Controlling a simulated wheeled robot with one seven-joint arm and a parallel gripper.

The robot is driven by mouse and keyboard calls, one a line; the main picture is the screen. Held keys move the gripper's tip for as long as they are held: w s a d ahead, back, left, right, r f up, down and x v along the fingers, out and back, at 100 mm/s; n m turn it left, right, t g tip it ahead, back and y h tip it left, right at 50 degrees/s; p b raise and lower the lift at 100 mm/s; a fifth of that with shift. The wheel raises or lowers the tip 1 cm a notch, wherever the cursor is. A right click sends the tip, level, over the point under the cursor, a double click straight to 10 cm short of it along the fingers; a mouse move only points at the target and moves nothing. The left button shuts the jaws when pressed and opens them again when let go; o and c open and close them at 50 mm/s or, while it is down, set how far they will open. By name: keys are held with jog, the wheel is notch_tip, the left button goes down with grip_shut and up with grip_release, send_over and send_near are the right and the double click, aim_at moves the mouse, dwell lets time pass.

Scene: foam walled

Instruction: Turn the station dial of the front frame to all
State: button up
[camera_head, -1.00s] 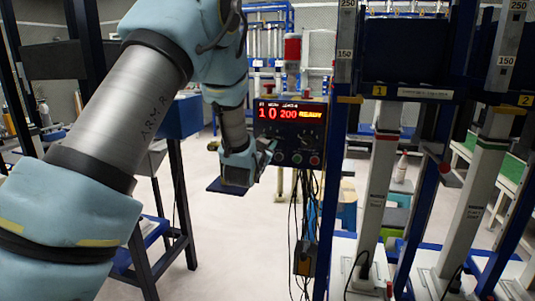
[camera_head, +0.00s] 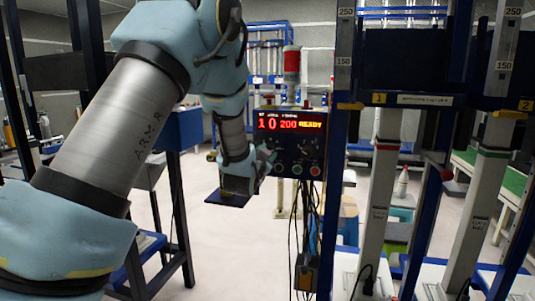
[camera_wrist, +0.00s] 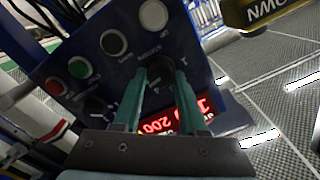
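The control box (camera_head: 292,150) of the front frame carries a red display (camera_head: 290,121) reading 10, 200 and READY, with a row of knobs and buttons below. My gripper (camera_head: 270,157) is at the box's left side. In the wrist view the two teal fingers of my gripper (camera_wrist: 159,72) stand apart, their tips on either side of a dark dial (camera_wrist: 160,67). I cannot tell whether both fingers press on it. The dial's pointer and labels are too small to read. The fingers partly cover the display (camera_wrist: 180,118) in that view.
A second dark knob (camera_wrist: 97,105) and green and red buttons (camera_wrist: 79,67) are beside the fingers. Cables (camera_head: 306,220) hang below the box. A blue frame post (camera_head: 333,180) stands close on the right. Open floor (camera_head: 235,250) lies below my gripper.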

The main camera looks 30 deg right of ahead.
jog(key=o, duration=0.4)
jog(key=shift+c, duration=0.2)
jog(key=b+v, duration=0.3)
jog(key=v, duration=0.7)
jog(key=shift+s+a, duration=0.3)
